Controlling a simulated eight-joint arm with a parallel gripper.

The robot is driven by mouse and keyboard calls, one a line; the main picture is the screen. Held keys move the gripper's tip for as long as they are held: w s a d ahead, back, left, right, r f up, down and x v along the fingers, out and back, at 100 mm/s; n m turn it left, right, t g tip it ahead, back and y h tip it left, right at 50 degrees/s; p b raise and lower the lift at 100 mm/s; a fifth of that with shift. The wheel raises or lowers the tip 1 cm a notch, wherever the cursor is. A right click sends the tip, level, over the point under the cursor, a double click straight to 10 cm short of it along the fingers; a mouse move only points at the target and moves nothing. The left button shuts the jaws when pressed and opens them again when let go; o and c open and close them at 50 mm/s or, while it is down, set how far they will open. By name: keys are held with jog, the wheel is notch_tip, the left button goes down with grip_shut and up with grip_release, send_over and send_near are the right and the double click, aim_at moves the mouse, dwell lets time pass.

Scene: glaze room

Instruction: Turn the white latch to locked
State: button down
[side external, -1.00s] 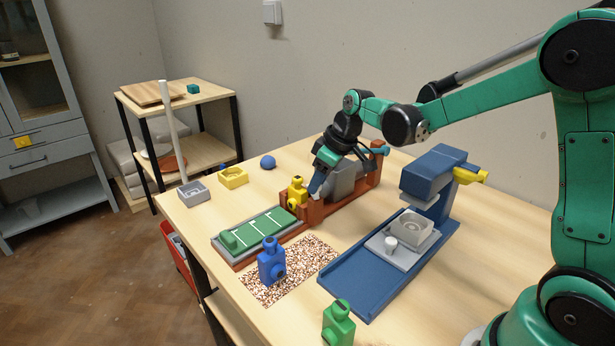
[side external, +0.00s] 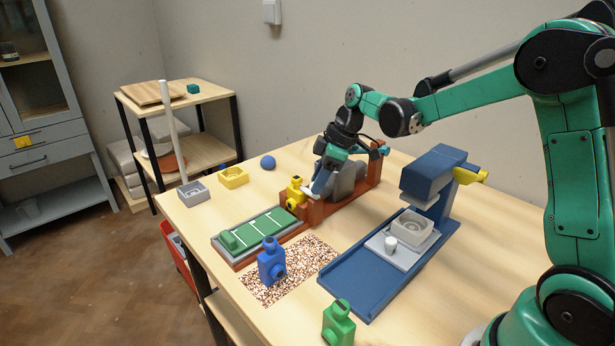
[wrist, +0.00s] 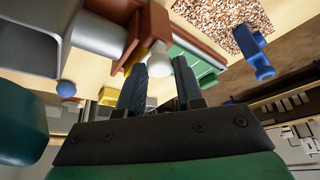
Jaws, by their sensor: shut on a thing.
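The white latch (wrist: 157,60) is a small rounded white knob on the front of the red-brown fixture (side external: 366,182). In the wrist view it sits between the two dark fingertips of my gripper (wrist: 160,70), which is shut on it. In the side view my gripper (side external: 317,188) reaches down at the fixture's front end, and only a small pale bit of the latch (side external: 306,190) shows beside the fingers. The latch's pivot and any lock marking cannot be made out.
A yellow figure-like piece (side external: 294,190) stands close beside my gripper. A green lined panel (side external: 262,230) lies in front. A blue piece (side external: 271,262) stands on a speckled mat (side external: 318,250). A blue press (side external: 347,283) stands to the right, a green piece (side external: 338,324) nearer.

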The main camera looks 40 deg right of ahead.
jog(key=c, duration=0.6)
grip_release()
jog(key=shift+r, duration=0.1)
jog(key=v, duration=0.5)
jog(key=shift+d+r, duration=0.1)
jog(key=shift+r, duration=0.1)
